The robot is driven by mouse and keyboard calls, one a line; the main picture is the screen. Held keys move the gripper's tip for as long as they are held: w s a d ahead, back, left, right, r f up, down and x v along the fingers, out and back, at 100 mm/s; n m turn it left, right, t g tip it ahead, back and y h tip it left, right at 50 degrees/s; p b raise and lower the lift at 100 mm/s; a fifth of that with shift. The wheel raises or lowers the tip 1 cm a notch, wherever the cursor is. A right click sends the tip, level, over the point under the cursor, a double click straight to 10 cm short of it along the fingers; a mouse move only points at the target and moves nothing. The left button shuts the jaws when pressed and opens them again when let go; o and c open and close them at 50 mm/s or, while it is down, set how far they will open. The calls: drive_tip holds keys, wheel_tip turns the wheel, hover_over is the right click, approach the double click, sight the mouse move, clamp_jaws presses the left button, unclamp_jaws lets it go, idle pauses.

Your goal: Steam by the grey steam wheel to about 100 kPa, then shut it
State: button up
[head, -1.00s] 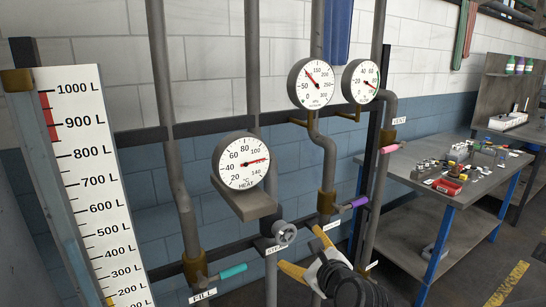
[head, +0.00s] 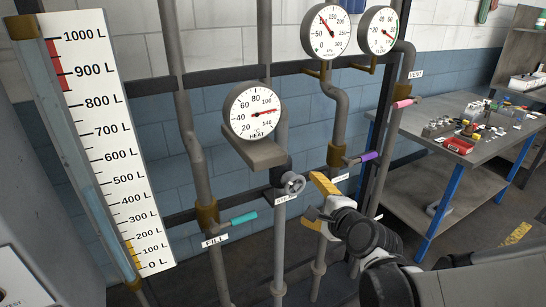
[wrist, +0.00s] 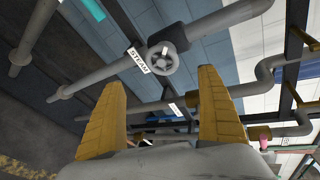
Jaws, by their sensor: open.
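The grey steam wheel (head: 292,184) is a small handwheel on a vertical pipe, with a partly readable label (head: 286,198) below it. It also shows in the wrist view (wrist: 162,58), beside the STEAM label (wrist: 138,61). My gripper (head: 312,201) is open just right of the wheel in the head view. In the wrist view the wheel appears between and beyond the yellow fingers (wrist: 157,78), apart from them. The left upper dial (head: 329,29), scaled to 300, has its needle at upper left, roughly near 100.
A HEAT dial (head: 252,113) stands above the wheel, needle near 120. The teal FILL handle (head: 243,218), purple handle (head: 362,158) and pink VENT handle (head: 404,104) are nearby. A second round gauge (head: 380,30) hangs right. A cluttered workbench (head: 410,150) stands right; a litre scale (head: 105,150) left.

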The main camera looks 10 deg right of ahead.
sight(297, 187)
drive_tip(key=w+f+n, duration=0.1)
drive_tip(key=w+n, duration=0.2)
drive_tip(key=n, duration=0.5)
drive_tip(key=w+a+f+n+y+b, duration=0.1)
drive_tip(key=w+n, duration=0.3)
drive_tip(key=n, duration=0.4)
drive_tip(key=w+f+n+b, duration=0.1)
drive_tip(key=w+f+n, duration=0.1)
drive_tip(key=n, duration=0.6)
drive_tip(key=shift+w+a+y, duration=0.25)
drive_tip(key=shift+w+y, duration=0.05)
drive_tip(key=shift+w, duration=0.55)
drive_tip(key=c, duration=1.2)
